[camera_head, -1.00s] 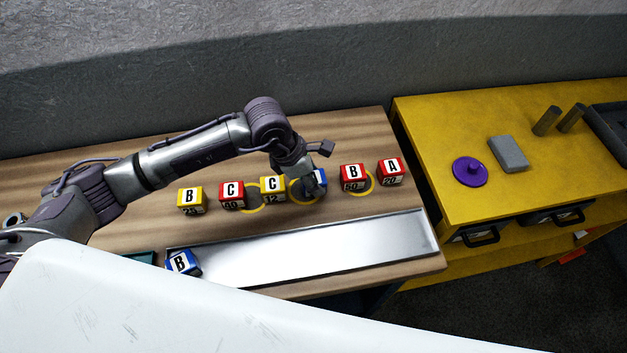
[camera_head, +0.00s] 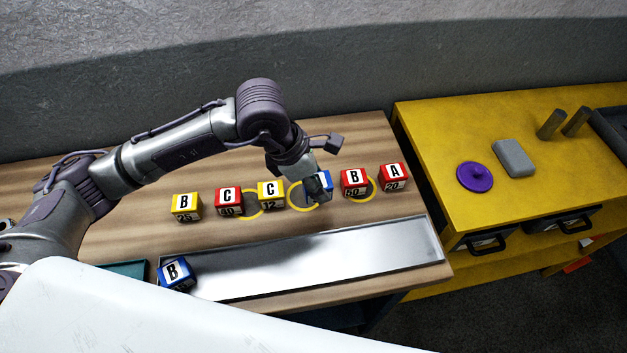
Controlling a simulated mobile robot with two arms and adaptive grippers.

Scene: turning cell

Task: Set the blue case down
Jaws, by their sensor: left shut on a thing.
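My left gripper (camera_head: 319,190) points down over the wooden table and is shut on a blue case (camera_head: 329,179). The gripper hides most of that case; a blue and white part shows on its right side. The case is at the right side of a yellow ring (camera_head: 292,205) on the table, between a yellow C case (camera_head: 270,194) and a red B case (camera_head: 355,183). I cannot tell whether its underside touches the table. My right gripper is not in view.
A red C case (camera_head: 229,202), a yellow B case (camera_head: 186,207) and a red A case (camera_head: 394,178) stand in the same row. Another blue case (camera_head: 176,273) is at the left end of a metal tray (camera_head: 320,260). A yellow bench (camera_head: 440,140) stands right.

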